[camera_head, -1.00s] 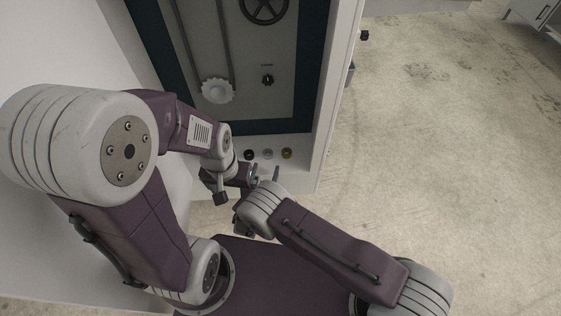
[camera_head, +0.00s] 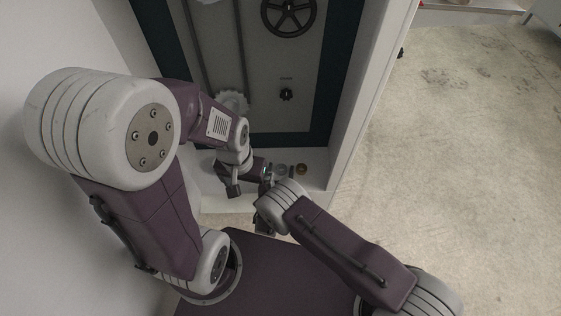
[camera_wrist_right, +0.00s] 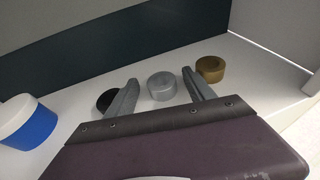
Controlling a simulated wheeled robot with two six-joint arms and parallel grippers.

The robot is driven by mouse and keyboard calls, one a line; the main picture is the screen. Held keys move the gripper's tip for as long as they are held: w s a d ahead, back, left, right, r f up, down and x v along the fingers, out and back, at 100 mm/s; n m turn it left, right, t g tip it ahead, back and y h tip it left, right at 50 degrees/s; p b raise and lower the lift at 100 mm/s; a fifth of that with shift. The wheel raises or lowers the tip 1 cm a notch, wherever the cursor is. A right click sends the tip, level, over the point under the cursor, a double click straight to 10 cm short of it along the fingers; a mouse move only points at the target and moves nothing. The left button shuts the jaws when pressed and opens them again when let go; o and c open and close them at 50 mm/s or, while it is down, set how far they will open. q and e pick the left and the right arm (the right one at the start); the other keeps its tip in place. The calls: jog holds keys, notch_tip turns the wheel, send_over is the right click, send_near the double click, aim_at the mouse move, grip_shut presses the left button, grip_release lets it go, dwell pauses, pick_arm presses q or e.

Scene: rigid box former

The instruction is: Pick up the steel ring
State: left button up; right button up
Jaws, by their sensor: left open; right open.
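The steel ring (camera_wrist_right: 162,86) lies flat on the white shelf in the right wrist view, between the two fingers of my right gripper (camera_wrist_right: 162,93) and just beyond their gap. Those fingers are open and hold nothing. In the head view the steel ring (camera_head: 282,169) sits in the short row of rings, close to my right gripper (camera_head: 268,177). My left gripper (camera_head: 236,189) is partly hidden by its own arm, lower and to the left of the right one. It is open, and I see nothing held in it.
A black ring (camera_wrist_right: 104,101) sits behind the left finger. A brass ring (camera_wrist_right: 211,68) stands just beyond the right finger. A blue-and-white cylinder (camera_wrist_right: 27,122) is on the shelf at left. A dark panel (camera_wrist_right: 110,45) rises behind. The cabinet's side wall (camera_head: 372,90) bounds the right.

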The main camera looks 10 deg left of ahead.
aim_at(281, 171)
jog(key=shift+s+d+r, duration=0.1)
jog(key=shift+s+r, duration=0.05)
jog(key=shift+s+d+r, duration=0.1)
jog(key=shift+s+r, duration=0.05)
jog(key=shift+r, duration=0.05)
jog(key=shift+c, duration=1.3)
pick_arm(q)
jog(key=shift+s+d+r, duration=0.2)
jog(key=shift+s, duration=0.2)
pick_arm(e)
jog(key=shift+f, duration=0.15)
grip_shut()
pick_arm(q)
notch_tip(281, 171, up, 9)
jog(key=p, duration=0.8)
jog(key=shift+f+p, duration=0.2)
jog(key=shift+p, duration=0.1)
pick_arm(e)
notch_tip(281, 171, up, 10)
